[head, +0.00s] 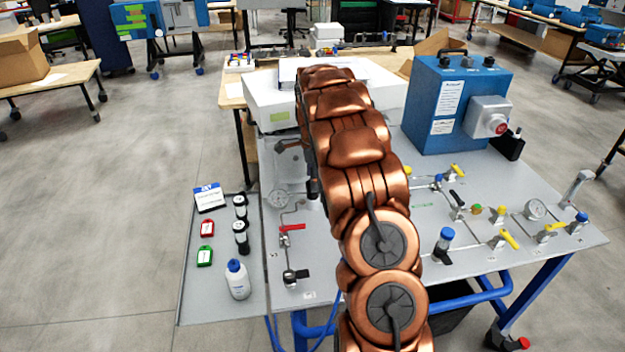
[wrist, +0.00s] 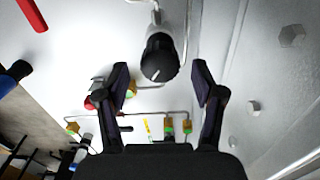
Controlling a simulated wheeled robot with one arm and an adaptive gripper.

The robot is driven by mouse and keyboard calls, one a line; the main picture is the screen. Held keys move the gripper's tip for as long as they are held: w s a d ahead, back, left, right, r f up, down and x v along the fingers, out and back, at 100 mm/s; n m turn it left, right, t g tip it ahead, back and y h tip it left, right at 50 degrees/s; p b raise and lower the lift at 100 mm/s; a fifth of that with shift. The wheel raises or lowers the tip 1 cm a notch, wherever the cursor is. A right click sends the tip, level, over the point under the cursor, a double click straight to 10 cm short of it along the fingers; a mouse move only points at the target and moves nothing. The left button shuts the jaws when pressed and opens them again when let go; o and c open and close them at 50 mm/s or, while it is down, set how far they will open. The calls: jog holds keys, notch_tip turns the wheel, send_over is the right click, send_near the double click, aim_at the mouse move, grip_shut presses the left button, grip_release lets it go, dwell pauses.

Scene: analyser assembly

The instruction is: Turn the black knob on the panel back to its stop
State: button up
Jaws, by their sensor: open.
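The black knob (wrist: 159,52) shows in the wrist view at the upper middle, on a light grey panel (wrist: 228,75). It is round, with a short white mark near its lower edge. My gripper (wrist: 160,67) is open, with one dark finger to the left of the knob and one to the right. Gaps show between the knob and both fingers, and nothing is held. Whether the fingertips reach the knob's depth is hard to tell. In the head view my copper arm covers the middle of the panel (head: 460,262), and I cannot make out this knob there.
A blue box (head: 440,140) stands at the panel's back right. Yellow-handled valves (head: 510,238) and thin pipes crowd the right side. A white bottle (head: 238,280) stands at the left.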

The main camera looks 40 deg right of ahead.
jog(key=shift+f, duration=0.95)
jog(key=c, duration=1.1)
